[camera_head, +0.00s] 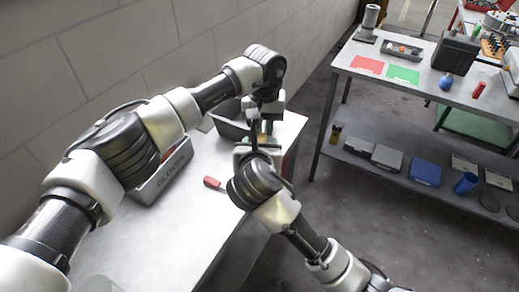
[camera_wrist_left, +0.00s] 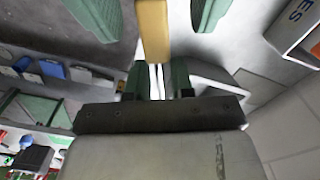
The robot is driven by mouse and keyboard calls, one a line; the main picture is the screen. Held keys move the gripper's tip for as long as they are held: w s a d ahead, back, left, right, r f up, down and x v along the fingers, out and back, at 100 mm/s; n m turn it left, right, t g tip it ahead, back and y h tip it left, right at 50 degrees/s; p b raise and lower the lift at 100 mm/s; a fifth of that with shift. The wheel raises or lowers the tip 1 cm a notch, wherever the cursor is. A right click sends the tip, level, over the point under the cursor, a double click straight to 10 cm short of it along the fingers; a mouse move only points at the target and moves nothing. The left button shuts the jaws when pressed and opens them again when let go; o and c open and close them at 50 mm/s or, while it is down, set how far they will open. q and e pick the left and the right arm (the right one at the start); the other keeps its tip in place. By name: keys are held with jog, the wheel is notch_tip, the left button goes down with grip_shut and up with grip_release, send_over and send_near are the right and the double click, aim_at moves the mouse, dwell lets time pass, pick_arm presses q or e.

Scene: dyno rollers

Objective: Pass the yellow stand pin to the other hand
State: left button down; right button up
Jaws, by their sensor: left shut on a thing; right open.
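The yellow stand pin (camera_wrist_left: 153,30) shows in the left wrist view as a yellow bar at the top middle. My left gripper (camera_wrist_left: 158,68) has its green fingers close together at the bar's lower end, shut on it. Two wider-spaced green fingers of my right gripper (camera_wrist_left: 153,12) stand on either side of the bar, open, with gaps on both sides. In the head view, my left gripper (camera_head: 265,122) points down and my right gripper (camera_head: 258,147) faces it from just below. The pin is mostly hidden there between the two hands.
The grey table (camera_head: 205,225) under the hands carries a grey bin (camera_head: 165,172) at the left, another dark bin (camera_head: 228,122) behind, and a red-handled tool (camera_head: 212,183). A second workbench (camera_head: 420,82) with several items stands at the right, across open floor.

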jog(key=c, duration=0.9)
pick_arm(q)
jog(key=c, duration=0.9)
grip_release()
pick_arm(e)
grip_shut()
